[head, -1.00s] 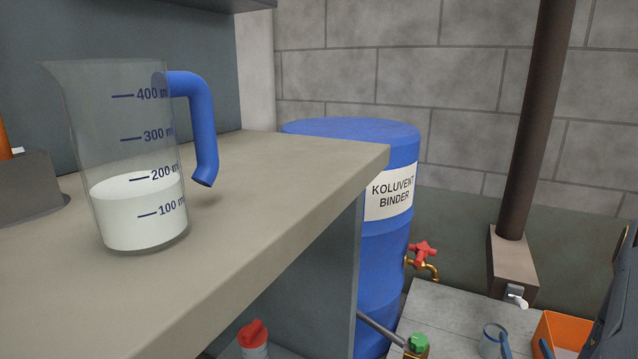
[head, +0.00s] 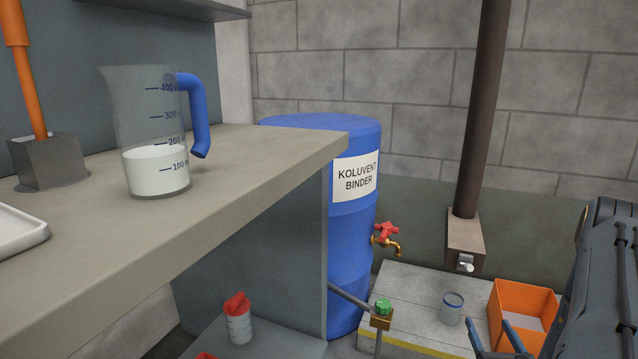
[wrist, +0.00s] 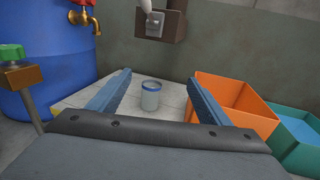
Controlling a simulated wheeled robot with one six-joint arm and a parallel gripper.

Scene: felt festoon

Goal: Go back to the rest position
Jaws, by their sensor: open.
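My gripper (wrist: 150,92) is open in the wrist view, its two blue fingers spread wide with nothing between them in grasp. A small clear cup with a blue rim (wrist: 151,96) stands beyond the fingertips on a pale platform. In the head view my gripper (head: 493,338) is at the lower right, partly cut off by the bottom edge, and the cup (head: 451,308) stands to its left. My arm fills the right edge. A measuring jug with a blue handle (head: 157,172) stands upright on the counter, with white liquid a little above the 100 ml mark.
A blue barrel labelled Koluvent Binder (head: 350,235) with a red-handled tap (head: 386,234) stands behind the counter (head: 230,185). A green-knobbed valve (head: 382,308) is left of the cup.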

